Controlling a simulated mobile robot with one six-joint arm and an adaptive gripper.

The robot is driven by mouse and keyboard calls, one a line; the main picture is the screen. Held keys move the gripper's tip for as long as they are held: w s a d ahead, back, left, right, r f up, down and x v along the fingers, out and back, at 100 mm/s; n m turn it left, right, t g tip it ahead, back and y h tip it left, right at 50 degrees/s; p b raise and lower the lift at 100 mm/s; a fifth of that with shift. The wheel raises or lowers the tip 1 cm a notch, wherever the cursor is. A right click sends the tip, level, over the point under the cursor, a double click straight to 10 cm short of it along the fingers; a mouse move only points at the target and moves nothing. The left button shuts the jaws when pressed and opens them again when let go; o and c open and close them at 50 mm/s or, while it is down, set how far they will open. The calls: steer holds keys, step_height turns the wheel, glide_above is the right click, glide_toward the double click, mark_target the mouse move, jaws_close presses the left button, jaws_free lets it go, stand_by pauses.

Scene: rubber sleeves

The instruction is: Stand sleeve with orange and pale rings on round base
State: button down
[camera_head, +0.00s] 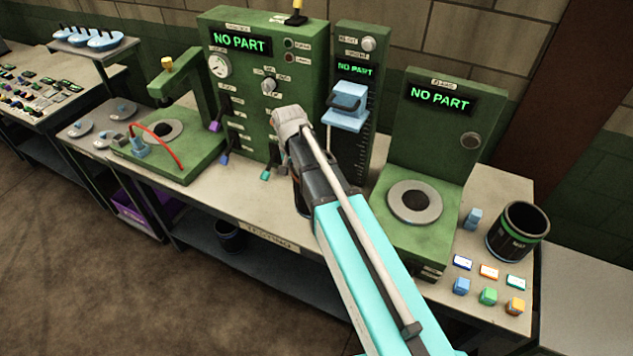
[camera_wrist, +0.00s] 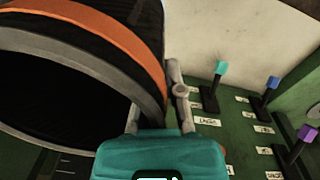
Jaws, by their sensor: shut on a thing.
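The sleeve (camera_wrist: 105,28), black with an orange ring and a pale ring, fills the upper left of the wrist view, its dark open mouth facing the camera. My gripper (camera_wrist: 158,105) is shut on its wall near the rim. In the head view my arm hides most of the gripper and sleeve, in front of the middle green station. Two round grey bases show: one on the right station (camera_head: 414,201) and one on the left station (camera_head: 162,132). Both look empty. I cannot tell which one the task means.
Three displays read NO PART. A blue block (camera_head: 347,106) sits on the narrow gauge column. A black cup with a green band (camera_head: 517,232) stands at the bench's right end, near small coloured blocks (camera_head: 488,296). Coloured levers (camera_wrist: 221,68) stand close to the sleeve.

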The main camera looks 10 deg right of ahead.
steer(key=w+d+f+b, duration=0.6)
steer(key=f, duration=0.1)
steer(key=shift+w+d+f+b, duration=0.2)
steer(key=shift+w+d+b, duration=0.1)
steer(key=shift+d+b, duration=0.1)
stand_by(0.3)
steer(key=shift+w+d+f+b, duration=0.15)
steer(key=shift+f+b, duration=0.85)
steer(key=shift+b, duration=0.05)
steer(key=shift+w+d+f+b, duration=0.1)
steer(key=shift+w+f+b, duration=0.05)
steer(key=shift+f+b, duration=0.85)
steer(key=shift+f, duration=0.1)
steer(key=c, duration=0.8)
jaws_free()
